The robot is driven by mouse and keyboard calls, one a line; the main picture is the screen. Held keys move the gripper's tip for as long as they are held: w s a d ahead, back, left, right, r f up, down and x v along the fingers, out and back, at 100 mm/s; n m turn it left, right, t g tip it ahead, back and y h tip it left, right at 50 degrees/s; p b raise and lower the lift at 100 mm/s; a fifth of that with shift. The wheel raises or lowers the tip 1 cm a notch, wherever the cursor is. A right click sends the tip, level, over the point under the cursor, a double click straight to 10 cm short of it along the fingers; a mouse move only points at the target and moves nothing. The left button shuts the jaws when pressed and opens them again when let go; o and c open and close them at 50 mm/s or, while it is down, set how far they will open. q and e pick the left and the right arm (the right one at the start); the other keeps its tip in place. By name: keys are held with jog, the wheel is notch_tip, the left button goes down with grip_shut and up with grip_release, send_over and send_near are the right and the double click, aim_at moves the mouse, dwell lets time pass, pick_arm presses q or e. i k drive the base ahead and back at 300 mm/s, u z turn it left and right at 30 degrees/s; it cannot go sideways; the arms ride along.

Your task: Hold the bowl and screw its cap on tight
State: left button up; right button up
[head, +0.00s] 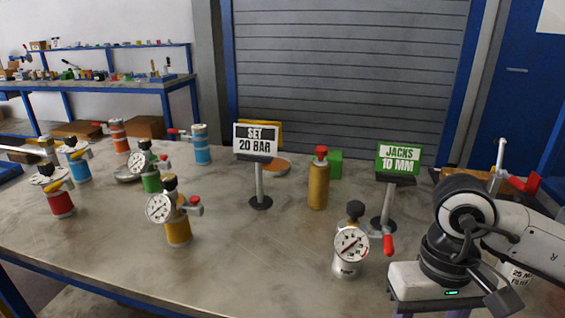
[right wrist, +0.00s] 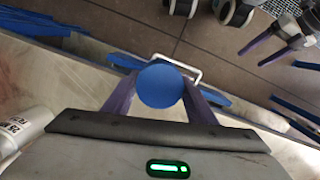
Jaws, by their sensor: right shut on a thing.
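My right gripper (right wrist: 158,88) hangs low at the table's front right edge and is shut on a blue round piece (right wrist: 160,86), seen end-on between its purple fingers. I cannot tell from this view whether the piece is the cap or the bowl. In the head view the piece is hidden below my right gripper's body. A white cylinder (head: 517,274) with a filter label stands behind my right arm, and it also shows in the right wrist view (right wrist: 22,128). In the right wrist view, purple fingers (right wrist: 266,42) at the upper right look like my left gripper; their opening is unclear.
A silver gauge vessel (head: 347,265) with a red lever stands left of my right arm. A gold cylinder (head: 318,185) and two signs, SET 20 BAR (head: 255,140) and JACKS 10 MM (head: 398,160), stand behind. Several gauge vessels fill the left. The front middle is clear.

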aim_at(519, 278)
jog(key=u, duration=1.35)
jog(key=k, duration=1.5)
jog(key=z, duration=1.75)
jog(key=i, duration=1)
jog(key=z, duration=0.05)
